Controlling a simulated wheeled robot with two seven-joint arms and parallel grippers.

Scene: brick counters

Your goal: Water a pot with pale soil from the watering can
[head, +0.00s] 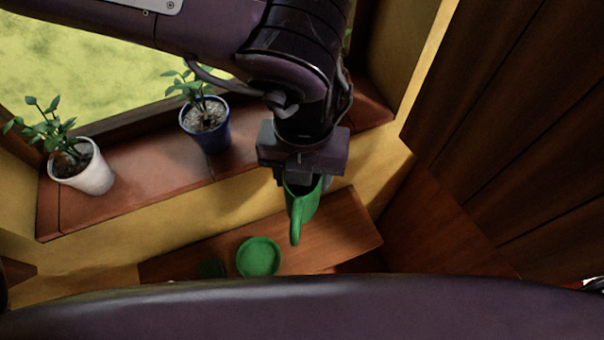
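A blue pot (208,137) with a leafy plant stands on the window sill, and its soil (206,114) looks pale and greyish. A white pot (92,175) with a plant stands on the sill to its left, and its soil (68,164) looks dark. My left gripper (302,182) comes in from the upper left and points down, to the right of the blue pot. It is shut on the green watering can (302,210), which hangs in front of the sill above a lower wooden shelf. The can's upper part is hidden by the gripper. My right gripper is out of view.
The wooden sill (150,185) has bare room between and in front of the pots. On the lower shelf (335,235) sit a round green dish-like thing (259,257) and a small dark green thing (212,268). Dark wooden panels (520,120) rise at the right.

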